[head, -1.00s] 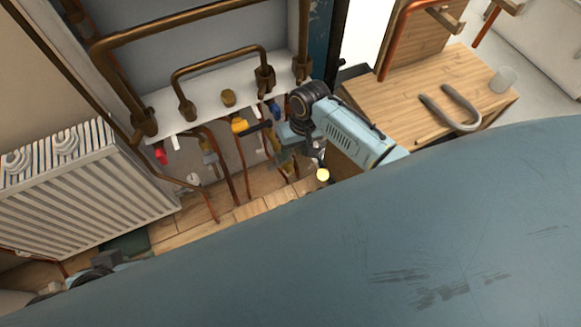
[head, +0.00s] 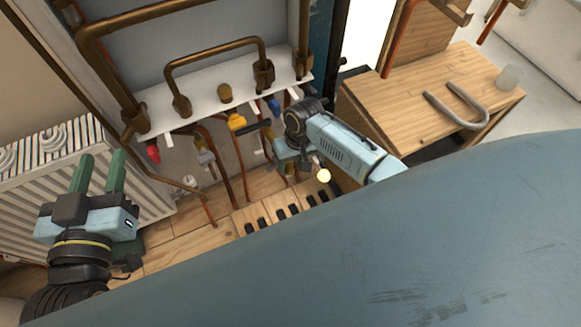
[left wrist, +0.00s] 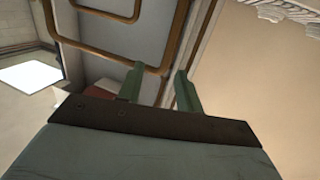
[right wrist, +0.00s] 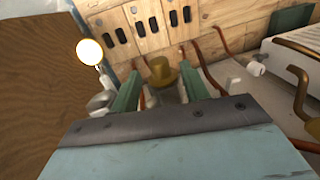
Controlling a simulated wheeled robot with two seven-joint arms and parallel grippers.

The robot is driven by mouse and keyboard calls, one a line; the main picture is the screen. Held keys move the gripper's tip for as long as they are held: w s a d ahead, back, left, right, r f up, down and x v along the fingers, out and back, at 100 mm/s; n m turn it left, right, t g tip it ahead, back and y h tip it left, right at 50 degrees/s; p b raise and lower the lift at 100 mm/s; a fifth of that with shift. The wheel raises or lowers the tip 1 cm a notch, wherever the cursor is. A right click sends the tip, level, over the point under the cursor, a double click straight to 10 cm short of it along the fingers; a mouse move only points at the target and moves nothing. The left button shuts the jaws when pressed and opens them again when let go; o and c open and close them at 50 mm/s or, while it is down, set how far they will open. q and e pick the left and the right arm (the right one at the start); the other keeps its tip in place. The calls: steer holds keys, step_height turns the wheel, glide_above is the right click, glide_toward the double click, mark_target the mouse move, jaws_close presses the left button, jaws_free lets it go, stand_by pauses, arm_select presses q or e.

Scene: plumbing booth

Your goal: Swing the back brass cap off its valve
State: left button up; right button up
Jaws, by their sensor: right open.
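A brass cap (right wrist: 164,70) shows between and just beyond the green fingers of my right gripper (right wrist: 160,80) in the right wrist view. The fingers are open, one on each side of it; I cannot tell whether they touch it. In the head view my right gripper (head: 285,160) points down below the white shelf, its tips mostly hidden. My left gripper (head: 100,168) is open and empty in front of the radiator. Its fingers (left wrist: 158,88) also show apart in the left wrist view.
Copper pipes (head: 238,165) and several coloured valve handles (head: 237,121) hang below the white shelf (head: 205,98). A radiator (head: 45,165) stands at left. A wooden bench (head: 415,90) with a grey U-shaped pipe is at right. A pale round disc (right wrist: 90,51) is beside my right gripper.

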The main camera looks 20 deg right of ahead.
arm_select(q)
steer(key=shift+s+d+r+t+h+b, duration=0.1)
steer(key=shift+d+r+t+h+b, duration=0.1)
steer(key=shift+r+t, duration=0.5)
steer(key=shift+d+r+t+h+b, duration=0.1)
steer(key=shift+r+t+h+b, duration=0.2)
steer(key=shift+r, duration=0.65)
steer(key=shift+s+d+r+t+h, duration=0.1)
steer(key=shift+r+t, duration=0.5)
steer(key=shift+r, duration=0.2)
arm_select(e)
steer(key=shift+a+f, duration=0.15)
steer(key=shift+f, duration=0.75)
jaws_close()
